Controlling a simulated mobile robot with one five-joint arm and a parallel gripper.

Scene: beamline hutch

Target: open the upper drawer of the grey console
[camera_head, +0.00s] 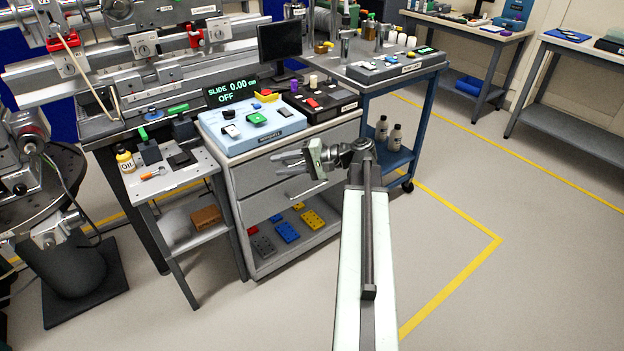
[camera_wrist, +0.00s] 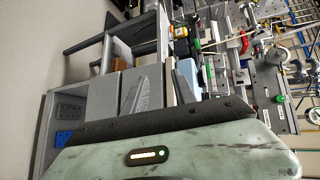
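The grey console (camera_head: 244,183) stands left of centre in the head view, with two drawer fronts above an open lower shelf. The upper drawer (camera_head: 262,170) looks shut; its handle is hidden behind my gripper. The lower drawer (camera_head: 262,200) also looks shut, with a thin handle partly in view. My gripper (camera_head: 284,164) is in front of the upper drawer, its two fingers apart and pointing left, with nothing between them. I cannot tell whether it touches the drawer. The console also shows sideways in the wrist view (camera_wrist: 77,88), beyond the fingers.
A blue control box (camera_head: 250,133) and a dark switch box (camera_head: 320,100) sit on the console top. Coloured blocks (camera_head: 286,231) lie on its lower shelf. A small side table (camera_head: 180,178) stands left, a blue cart (camera_head: 400,85) behind right. Floor at the right is clear.

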